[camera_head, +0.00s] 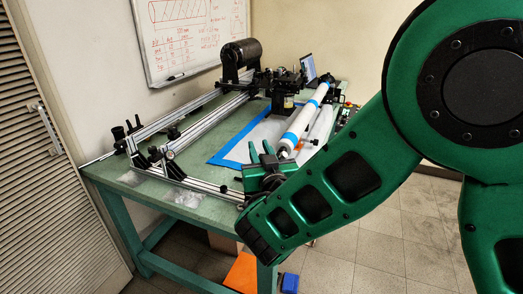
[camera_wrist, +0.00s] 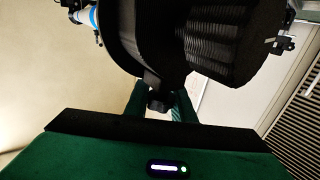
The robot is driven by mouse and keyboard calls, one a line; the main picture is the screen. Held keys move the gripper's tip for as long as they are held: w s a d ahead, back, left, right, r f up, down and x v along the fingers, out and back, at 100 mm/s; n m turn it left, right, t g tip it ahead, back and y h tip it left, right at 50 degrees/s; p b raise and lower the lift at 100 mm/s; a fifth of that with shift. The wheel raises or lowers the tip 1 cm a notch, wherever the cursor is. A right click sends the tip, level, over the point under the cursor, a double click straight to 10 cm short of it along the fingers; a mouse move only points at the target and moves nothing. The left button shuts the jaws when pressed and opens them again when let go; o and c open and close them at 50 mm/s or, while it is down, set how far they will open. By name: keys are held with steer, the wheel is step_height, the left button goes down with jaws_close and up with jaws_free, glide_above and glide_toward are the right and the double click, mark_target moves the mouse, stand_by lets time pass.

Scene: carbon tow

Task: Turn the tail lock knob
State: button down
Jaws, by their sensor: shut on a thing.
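My gripper (camera_head: 263,155) is at the near end of the winding machine on the green table, by the lower end of the white tube with blue bands (camera_head: 301,117). In the wrist view its two green fingers (camera_wrist: 160,104) stand on either side of a small black knob (camera_wrist: 158,98), and they are shut on it. The knob sits below a large dark part (camera_wrist: 190,40) that fills the upper middle of that view. In the head view I cannot make out the knob among the dark parts and my gripper. The knob's turn angle cannot be told.
The green table (camera_head: 215,198) carries metal rails (camera_head: 180,186), a black drum (camera_head: 240,58) and a blue-edged sheet (camera_head: 232,160). A whiteboard (camera_head: 190,35) hangs behind. An orange box (camera_head: 242,272) and a blue box (camera_head: 290,282) are on the floor below the table.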

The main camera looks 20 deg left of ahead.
steer(key=c, duration=1.5)
jaws_free()
steer(key=shift+w+d, duration=0.1)
steer(key=shift+d, duration=0.15)
steer(key=shift+a, duration=0.1)
steer(key=v, duration=1)
steer(key=shift+s, duration=0.35)
